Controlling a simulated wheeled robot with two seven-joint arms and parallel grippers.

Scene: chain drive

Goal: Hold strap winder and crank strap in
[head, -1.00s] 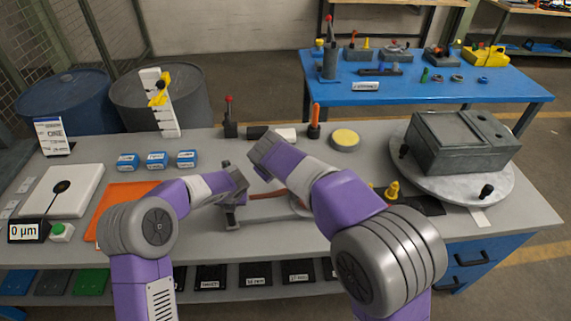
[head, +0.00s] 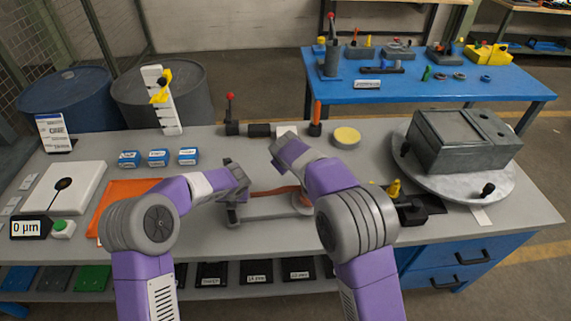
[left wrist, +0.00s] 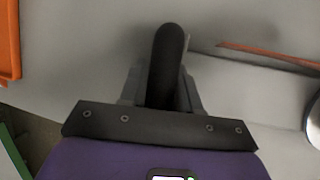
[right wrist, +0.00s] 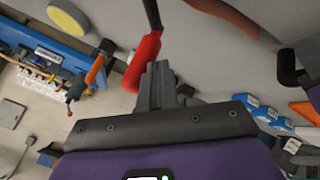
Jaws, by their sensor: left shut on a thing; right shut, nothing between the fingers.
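The strap winder has a grey base (head: 268,209) on the bench, with an orange-brown strap (head: 275,192) running along it. The strap also shows in the left wrist view (left wrist: 265,52), with a silver round part (left wrist: 314,125) at the right edge. My left gripper (head: 232,178) is shut on a dark rounded handle (left wrist: 167,60) at the winder's left end. My right gripper (head: 285,145) is shut and empty above the bench, behind the winder. In the right wrist view, a red grip (right wrist: 143,62) on a dark rod lies close beside its fingertips; I cannot tell if they touch.
Blue boxes (head: 158,158) and an orange mat (head: 118,205) lie to the left. A red-knobbed lever (head: 230,115), an orange-handled tool (head: 316,118) and a yellow disc (head: 346,137) stand behind. A turntable (head: 450,178) carries a grey box (head: 463,142) at the right.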

